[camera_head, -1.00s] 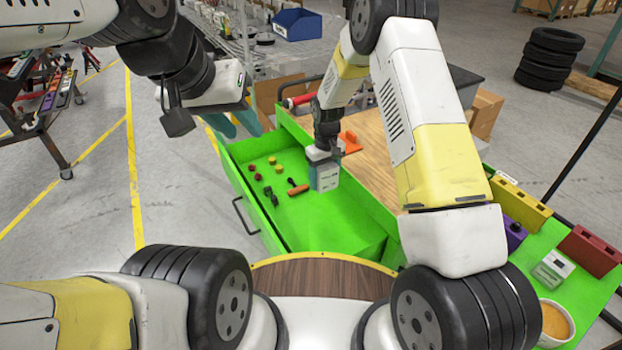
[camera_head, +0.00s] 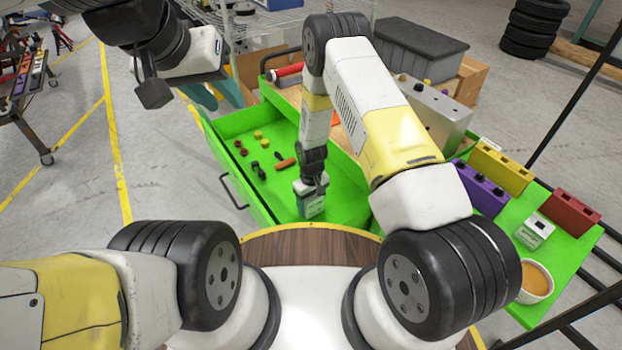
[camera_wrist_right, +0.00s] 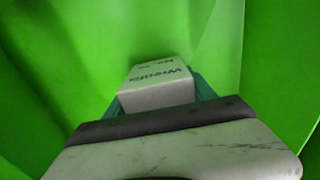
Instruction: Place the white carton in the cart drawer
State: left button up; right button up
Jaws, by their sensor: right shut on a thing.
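The white carton (camera_wrist_right: 157,84), with dark lettering, shows in the right wrist view between the teal fingers of my right gripper (camera_head: 311,202). That gripper is shut on it and points down inside the open green cart drawer (camera_head: 222,172), toward its near right part. Green drawer surfaces surround the carton in the wrist view. Whether the carton touches the drawer floor cannot be told. In the head view the gripper hides most of the carton.
Small red and yellow pieces and an orange-handled tool (camera_head: 285,163) lie in the drawer, left of the right gripper. The cart's green side shelf holds purple, yellow and red blocks (camera_head: 571,212), another white box (camera_head: 534,231) and an orange-filled bowl (camera_head: 536,282).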

jog(key=shift+f, duration=0.85)
jog(key=shift+f, duration=0.1)
jog(key=o, duration=1.8)
